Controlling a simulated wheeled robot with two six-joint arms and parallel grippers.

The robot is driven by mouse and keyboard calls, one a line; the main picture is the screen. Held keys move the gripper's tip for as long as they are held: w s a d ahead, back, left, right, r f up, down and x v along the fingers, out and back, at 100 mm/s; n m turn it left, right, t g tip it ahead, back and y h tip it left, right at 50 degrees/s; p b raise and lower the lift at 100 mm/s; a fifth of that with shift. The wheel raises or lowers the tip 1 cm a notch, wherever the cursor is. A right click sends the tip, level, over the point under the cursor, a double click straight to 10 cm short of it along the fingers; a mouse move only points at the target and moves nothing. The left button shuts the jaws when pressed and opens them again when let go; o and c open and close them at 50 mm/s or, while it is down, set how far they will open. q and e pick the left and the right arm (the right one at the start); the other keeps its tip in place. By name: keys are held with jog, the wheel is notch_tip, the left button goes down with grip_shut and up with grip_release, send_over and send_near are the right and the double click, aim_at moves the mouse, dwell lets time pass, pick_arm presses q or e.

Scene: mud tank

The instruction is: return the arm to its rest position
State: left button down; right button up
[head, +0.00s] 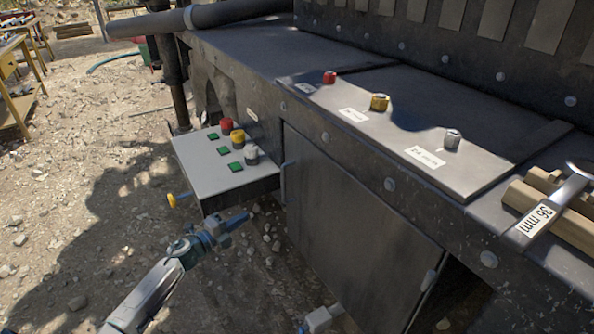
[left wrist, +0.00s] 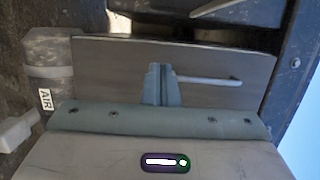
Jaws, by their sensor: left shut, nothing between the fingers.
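My left arm (head: 150,295) comes in from the bottom left in the head view, stretched low over the ground. My left gripper (head: 236,222) is shut and empty, just below the front of the grey control box (head: 195,165) and left of the dark cabinet door (head: 345,215). In the left wrist view the closed fingers (left wrist: 161,82) show in front of a grey panel (left wrist: 110,65) with a bar handle (left wrist: 208,79). I cannot tell whether the fingertips touch it. My right gripper is not clearly seen.
The control box carries red, yellow and white knobs and a yellow side knob (head: 172,201). A 36 mm wrench (head: 540,215) lies right. A pale grey fitting (head: 320,319) is at the bottom. An AIR-labelled block (left wrist: 48,75) stands left in the wrist view. Open gravel (head: 60,215) lies left.

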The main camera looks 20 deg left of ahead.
pick_arm(q)
jog(key=s+f+n+g+y+p, duration=0.1)
jog(key=s+f+n+g+y, duration=0.15)
jog(key=s+f+n, duration=0.5)
jog(key=s+f+n+g+y+p, duration=0.1)
jog(key=s+f+n+g+y, duration=0.3)
jog(key=f, duration=0.7)
jog(key=s+f+n+t+y+p, duration=0.15)
jog(key=s+f+n, duration=0.25)
jog(key=s+f, duration=0.45)
jog(key=s+d+f+n+g, duration=0.2)
jog(key=s+d+f+g, duration=0.1)
jog(key=s, duration=0.6)
jog(key=s+d+f+n+g+p, duration=0.1)
jog(key=s+d+f+n+g, duration=0.1)
jog(key=s+f, duration=0.5)
jog(key=s+d+f+n+g+p, duration=0.1)
jog(key=s+d+f+g, duration=0.4)
jog(key=s, duration=0.7)
jog(key=shift+s+d+n, duration=0.15)
jog(key=shift+d+n, duration=0.65)
jog(key=shift+n, duration=0.05)
pick_arm(e)
jog(key=s+d+f, duration=0.1)
jog(key=s+f, duration=0.9)
jog(key=f, duration=0.2)
jog(key=shift+d+g, duration=0.3)
jog(key=shift+d, duration=0.1)
pick_arm(q)
jog(key=shift+f, duration=0.1)
